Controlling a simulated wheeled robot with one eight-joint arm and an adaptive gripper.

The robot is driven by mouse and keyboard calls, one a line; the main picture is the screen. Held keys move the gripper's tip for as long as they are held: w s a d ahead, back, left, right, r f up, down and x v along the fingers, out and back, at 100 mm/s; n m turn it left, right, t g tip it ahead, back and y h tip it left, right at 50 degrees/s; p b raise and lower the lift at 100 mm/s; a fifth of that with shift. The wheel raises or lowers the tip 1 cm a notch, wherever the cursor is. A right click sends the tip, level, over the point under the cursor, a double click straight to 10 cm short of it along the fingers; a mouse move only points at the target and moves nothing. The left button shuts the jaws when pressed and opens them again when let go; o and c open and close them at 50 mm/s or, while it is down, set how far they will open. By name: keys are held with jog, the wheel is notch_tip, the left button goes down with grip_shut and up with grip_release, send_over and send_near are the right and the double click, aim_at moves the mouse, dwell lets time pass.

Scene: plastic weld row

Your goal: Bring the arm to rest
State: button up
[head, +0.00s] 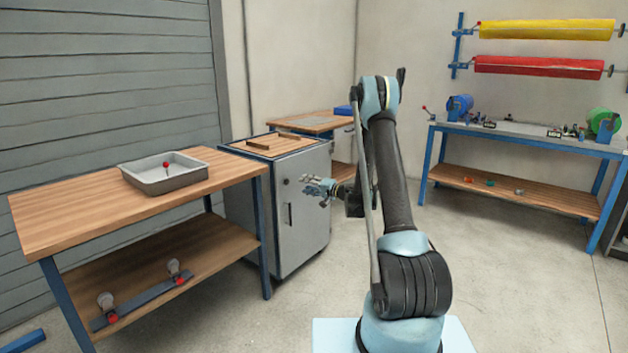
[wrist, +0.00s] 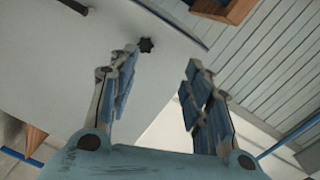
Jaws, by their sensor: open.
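My gripper (head: 318,188) is held out to the left of my arm, in front of the grey cabinet (head: 302,213). In the wrist view my gripper (wrist: 155,88) shows two blue-padded fingers spread apart with nothing between them. The arm is bent, with its upper part raised and the forearm folded back down behind it. Part of the forearm and wrist is hidden behind the upper arm in the head view.
A wooden workbench (head: 60,212) with a grey tray (head: 165,184) holding a red-topped item stands at left. The cabinet top holds small wooden pieces. A blue bench (head: 505,131) stands at the back right under yellow (head: 545,30) and red rolls (head: 540,67). Open floor lies at right.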

jog(key=s+d+r+n+g+h, duration=0.1)
jog(key=s+d+r+g+h, duration=0.1)
jog(key=s+r, duration=0.45)
jog(key=s+d+r+n+g+h, duration=0.1)
jog(key=s+d+r+h, duration=0.15)
jog(key=s, duration=0.75)
jog(key=s+d+r+n+g+h, duration=0.1)
jog(key=s+r+g, duration=0.1)
jog(key=s+r, duration=0.45)
jog(key=s+d+f+g+h, duration=0.1)
jog(key=s+d, duration=0.4)
jog(key=s, duration=0.7)
jog(key=s+d+f+g+h, duration=0.1)
jog(key=s+d+f+h, duration=0.3)
jog(key=s, duration=0.8)
jog(key=s+d+f+g+h, duration=0.1)
jog(key=s+d+f+h, duration=0.2)
jog(key=s+d+f, duration=0.2)
jog(key=s+d, duration=0.3)
jog(key=s, duration=0.3)
jog(key=shift+s+d+n, duration=0.15)
jog(key=shift+s+n, duration=0.25)
jog(key=shift+w+f+h, duration=0.1)
jog(key=shift+f+h, duration=0.05)
jog(key=shift+h, duration=0.1)
jog(key=shift+w+f, duration=0.15)
jog(key=shift+w, duration=0.2)
